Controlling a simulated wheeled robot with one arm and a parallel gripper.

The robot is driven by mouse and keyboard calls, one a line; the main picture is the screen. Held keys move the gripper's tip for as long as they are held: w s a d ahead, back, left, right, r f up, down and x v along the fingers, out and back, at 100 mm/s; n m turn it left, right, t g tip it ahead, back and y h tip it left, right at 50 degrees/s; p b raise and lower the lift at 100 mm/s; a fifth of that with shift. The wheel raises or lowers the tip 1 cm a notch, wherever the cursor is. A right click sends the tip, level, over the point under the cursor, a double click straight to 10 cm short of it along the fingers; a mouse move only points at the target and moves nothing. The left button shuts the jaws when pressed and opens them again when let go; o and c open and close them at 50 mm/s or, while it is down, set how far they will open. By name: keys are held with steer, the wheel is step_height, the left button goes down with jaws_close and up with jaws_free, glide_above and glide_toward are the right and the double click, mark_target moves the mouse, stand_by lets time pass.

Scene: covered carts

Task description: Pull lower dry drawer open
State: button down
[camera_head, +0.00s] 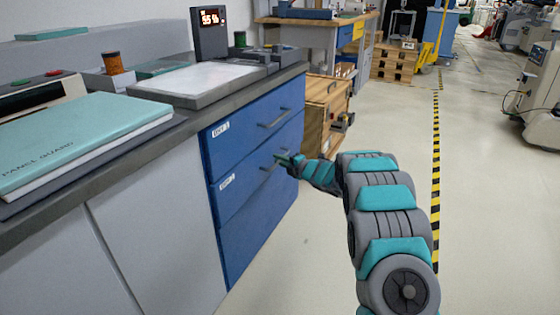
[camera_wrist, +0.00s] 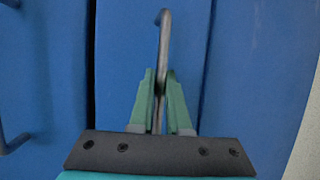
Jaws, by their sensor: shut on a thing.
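The blue drawer unit shows in the head view with labelled upper and lower drawers. The lower labelled drawer (camera_head: 248,194) is the middle blue front and looks about flush with its neighbours. My gripper (camera_head: 285,158) is at its bar handle (camera_head: 267,168), partly covering it. In the wrist view, the green fingers of my gripper (camera_wrist: 160,100) are closed on either side of the metal handle (camera_wrist: 165,45), in front of the blue drawer front (camera_wrist: 125,65). The label text is too small to read surely.
The upper drawer (camera_head: 240,132) looks shut, its handle (camera_head: 275,119) just above my gripper. A bare blue panel (camera_head: 258,232) lies below. A wooden cabinet (camera_head: 325,105) stands beyond the unit. The floor (camera_head: 490,170) to the right is clear, with a striped line.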

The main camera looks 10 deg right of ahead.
steer(key=shift+f, duration=0.1)
stand_by(0.6)
steer(key=s+d+b, duration=0.2)
steer(key=s+d, duration=0.7)
steer(key=d, duration=0.4)
steer(key=s+d+b, duration=0.2)
steer(key=s+d, duration=0.8)
steer(key=d, duration=0.3)
steer(key=shift+s+d, duration=0.2)
steer(key=shift+d, duration=0.05)
steer(key=c, duration=1.2)
jaws_free()
steer(key=shift+o, duration=0.2)
steer(key=v, duration=0.7)
steer(key=shift+s+d, duration=0.2)
steer(key=shift+s, duration=0.1)
